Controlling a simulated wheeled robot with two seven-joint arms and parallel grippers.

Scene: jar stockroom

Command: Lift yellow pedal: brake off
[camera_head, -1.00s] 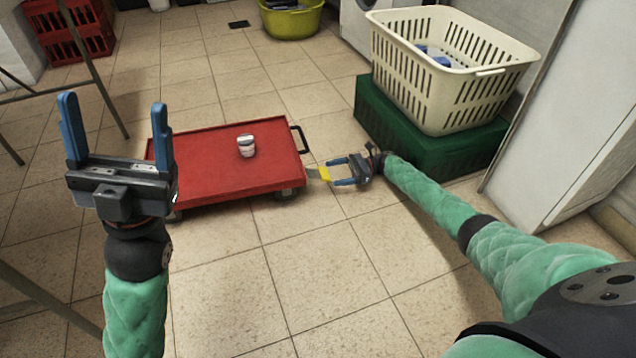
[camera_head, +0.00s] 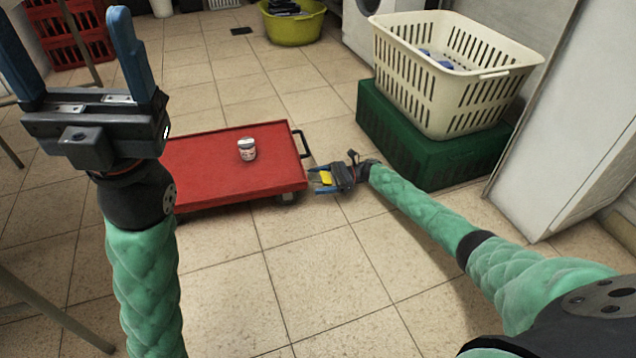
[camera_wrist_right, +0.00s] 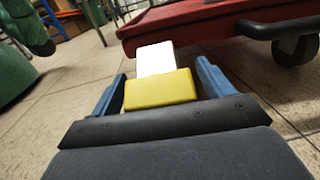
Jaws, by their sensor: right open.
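The yellow pedal (camera_head: 325,178) sticks out low at the right end of the red cart (camera_head: 225,172). In the right wrist view the yellow pedal (camera_wrist_right: 160,91) lies between the two blue fingers, with a white plate (camera_wrist_right: 155,58) beyond it leading towards the cart. My right gripper (camera_head: 318,181) is open around the pedal, low over the floor; a gap shows on each side, wider at the right finger. My left gripper (camera_head: 68,52) is raised at the upper left, its two blue fingers wide apart and empty.
A small jar (camera_head: 247,150) stands on the cart. A green crate (camera_head: 420,150) carrying a cream laundry basket (camera_head: 440,85) stands right of the cart. A black handle (camera_head: 301,144) and wheel (camera_wrist_right: 296,50) are near the pedal. The tiled floor in front is clear.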

